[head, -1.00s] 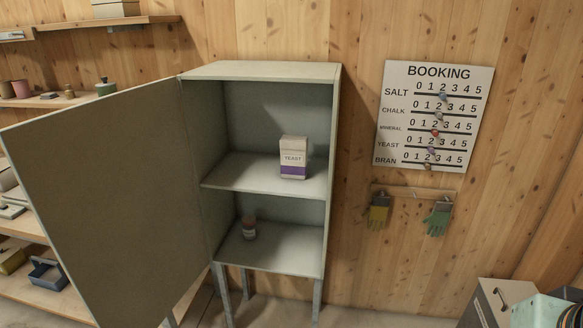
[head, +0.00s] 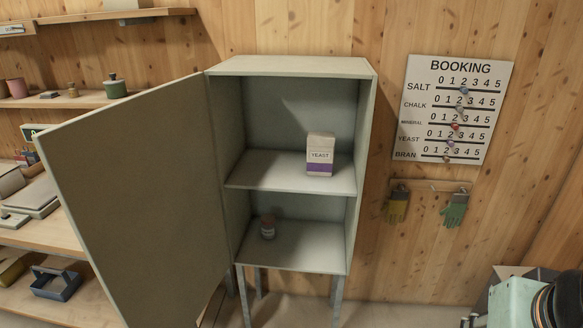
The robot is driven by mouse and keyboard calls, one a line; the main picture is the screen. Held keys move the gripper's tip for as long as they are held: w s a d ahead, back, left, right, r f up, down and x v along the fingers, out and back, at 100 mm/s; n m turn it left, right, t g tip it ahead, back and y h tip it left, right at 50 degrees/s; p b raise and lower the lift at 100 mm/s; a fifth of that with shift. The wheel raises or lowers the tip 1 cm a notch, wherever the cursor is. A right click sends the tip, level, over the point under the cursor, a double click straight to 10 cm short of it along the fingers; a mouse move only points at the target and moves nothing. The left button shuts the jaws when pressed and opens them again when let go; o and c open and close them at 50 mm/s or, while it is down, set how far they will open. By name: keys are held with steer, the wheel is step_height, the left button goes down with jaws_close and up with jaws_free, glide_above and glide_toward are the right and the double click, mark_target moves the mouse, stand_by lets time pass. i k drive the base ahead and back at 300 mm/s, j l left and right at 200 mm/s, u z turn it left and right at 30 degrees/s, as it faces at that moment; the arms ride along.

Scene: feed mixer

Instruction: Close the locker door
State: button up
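The grey-green locker (head: 292,66) stands on legs against the wood wall in the head view. Its door (head: 138,200) is hinged on the left side and stands wide open, swung out toward the left front. On the upper shelf (head: 282,172) stands a white and purple yeast box (head: 320,155). My gripper is not in view; only a pale part of what looks like my arm shows at the lower right.
Wall shelves with pots (head: 115,86) and a blue tray (head: 55,283) lie left, partly behind the door. A booking board (head: 455,108) and gloves (head: 454,211) hang right of the locker. A grey box (head: 527,272) stands lower right. Floor in front of the locker looks clear.

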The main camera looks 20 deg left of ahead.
mark_target(134, 177)
steer(key=k+j, duration=0.1)
steer(key=j, duration=0.4)
steer(key=k+j, duration=0.1)
steer(key=j, duration=0.45)
steer(key=k+j, duration=0.1)
steer(key=j, duration=0.4)
steer(key=k+j, duration=0.1)
steer(key=j, duration=0.4)
steer(key=k+j, duration=0.1)
steer(key=j, duration=0.45)
steer(key=k+j, duration=0.1)
steer(key=j, duration=0.4)
steer(key=k+j, duration=0.1)
steer(key=j, duration=0.4)
steer(key=k+j+z, duration=0.4)
steer(key=i+l+u, duration=0.35)
steer(key=i+j, duration=0.1)
